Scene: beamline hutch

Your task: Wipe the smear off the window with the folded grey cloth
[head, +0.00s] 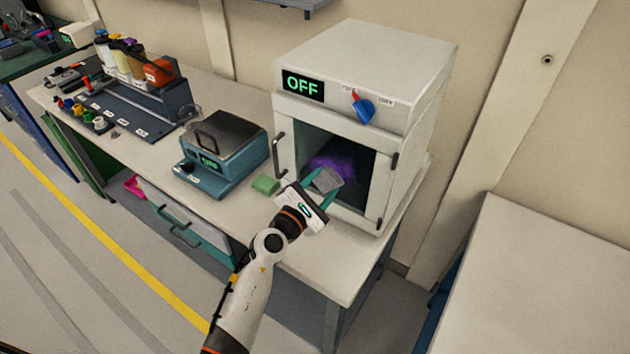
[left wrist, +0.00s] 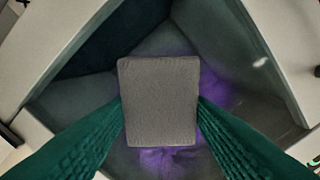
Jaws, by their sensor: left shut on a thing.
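My left gripper (head: 322,190) is shut on the folded grey cloth (head: 327,180), in front of the window of the white box-shaped cabinet. In the left wrist view the cloth (left wrist: 159,101) sits flat between the two green fingers. The dark window (head: 352,161) is framed in white, and a purple smear (head: 335,163) shows on it behind and above the cloth. In the left wrist view the smear (left wrist: 170,160) shows below and to the right of the cloth, which hides part of it. I cannot tell whether the cloth touches the pane. My right gripper is not in view.
The white cabinet (head: 365,60) has an OFF display, a blue knob (head: 364,109) and a door handle (head: 279,155). A rack of bottles (head: 140,85) stands farther left.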

